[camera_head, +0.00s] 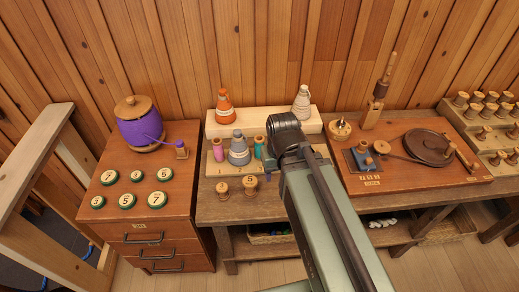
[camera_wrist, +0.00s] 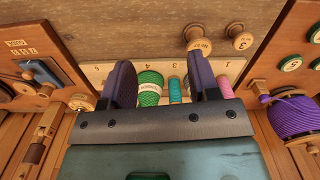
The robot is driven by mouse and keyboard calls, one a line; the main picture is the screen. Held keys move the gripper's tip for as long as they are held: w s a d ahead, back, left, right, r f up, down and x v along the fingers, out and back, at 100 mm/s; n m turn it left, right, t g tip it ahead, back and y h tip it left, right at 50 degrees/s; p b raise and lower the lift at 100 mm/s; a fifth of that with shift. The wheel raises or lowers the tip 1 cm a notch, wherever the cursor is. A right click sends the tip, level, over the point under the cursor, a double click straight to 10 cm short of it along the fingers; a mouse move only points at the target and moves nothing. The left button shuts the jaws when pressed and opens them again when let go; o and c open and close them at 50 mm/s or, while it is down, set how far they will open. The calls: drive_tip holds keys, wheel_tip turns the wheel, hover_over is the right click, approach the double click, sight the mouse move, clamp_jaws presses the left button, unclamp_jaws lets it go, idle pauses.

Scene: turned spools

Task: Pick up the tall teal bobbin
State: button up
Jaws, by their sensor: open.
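The teal bobbin (camera_head: 258,148) stands in the numbered rack (camera_head: 214,169), right of the grey cone spool (camera_head: 238,150) and partly beside my arm. In the wrist view the teal bobbin (camera_wrist: 175,91) stands by number 3, between my two fingers and nearer the right one. A green spool (camera_wrist: 150,88) with a paper label is beside it, also between the fingers. My gripper (camera_wrist: 158,63) is open and empty; whether the fingers are beside or above the bobbins is unclear. In the head view my arm hides the fingers and the rack's right part.
A pink bobbin (camera_head: 218,150) stands at the rack's left end. Two wooden spools (camera_head: 250,183) stand in front. Behind, a pale block (camera_head: 263,117) bears an orange cone (camera_head: 225,106) and a pale cone (camera_head: 302,103). A purple spool (camera_head: 140,127) is left; a turntable (camera_head: 429,147) is right.

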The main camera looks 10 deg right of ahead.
drive_tip(key=n+b, duration=0.2)
drive_tip(key=n, duration=0.1)
approach(259, 142)
drive_tip(key=w+f, duration=0.2)
drive_tip(key=f+b, duration=1)
drive_tip(key=b, duration=0.1)
drive_tip(key=shift+d+f, duration=0.3)
drive_tip(key=shift+f, duration=0.1)
drive_tip(key=shift+r, duration=0.25)
drive_tip(key=c, duration=0.7)
